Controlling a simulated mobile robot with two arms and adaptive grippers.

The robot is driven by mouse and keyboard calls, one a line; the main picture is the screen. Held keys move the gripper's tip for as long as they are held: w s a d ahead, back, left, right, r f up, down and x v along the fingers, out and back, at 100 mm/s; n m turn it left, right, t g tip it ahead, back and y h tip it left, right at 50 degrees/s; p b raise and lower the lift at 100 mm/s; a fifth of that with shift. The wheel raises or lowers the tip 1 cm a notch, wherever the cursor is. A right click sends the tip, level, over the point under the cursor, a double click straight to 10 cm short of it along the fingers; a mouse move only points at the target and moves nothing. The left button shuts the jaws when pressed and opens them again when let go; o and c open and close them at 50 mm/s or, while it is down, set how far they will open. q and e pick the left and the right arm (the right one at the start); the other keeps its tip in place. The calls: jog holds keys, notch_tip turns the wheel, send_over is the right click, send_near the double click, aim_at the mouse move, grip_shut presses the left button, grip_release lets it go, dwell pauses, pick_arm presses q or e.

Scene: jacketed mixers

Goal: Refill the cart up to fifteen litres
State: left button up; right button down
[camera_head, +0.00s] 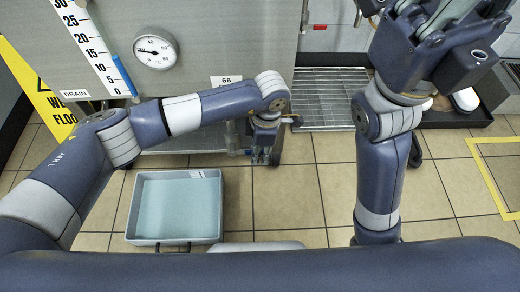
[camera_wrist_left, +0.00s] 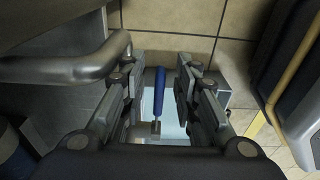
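A steel tank (camera_head: 215,45) stands at the back left. Its slanted level scale (camera_head: 88,35) has a blue column whose top lies roughly between 10 and 15; I cannot read it exactly. My left gripper (camera_head: 262,157) points down by the tank's lower right edge. In the left wrist view, a blue lever handle (camera_wrist_left: 160,92) lies between my left gripper's spread fingers (camera_wrist_left: 157,90), with gaps showing on both sides. My right gripper (camera_head: 425,25) is raised at the top right, close to the camera; its finger opening is unclear. No separate cart is clearly identifiable.
A grey tray (camera_head: 133,208) of pale blue liquid lies on the tiled floor. A dial (camera_head: 155,48) is on the tank. A bent metal pipe (camera_wrist_left: 70,66) runs beside my left fingers. A yellow floor sign (camera_head: 50,108) stands left; a floor grate (camera_head: 325,85) lies behind.

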pick_arm(q)
notch_tip(320, 180, up, 12)
jog(key=d, duration=0.1)
dwell(0.4)
jog(key=shift+s+d+f, duration=0.1)
dwell(1.5)
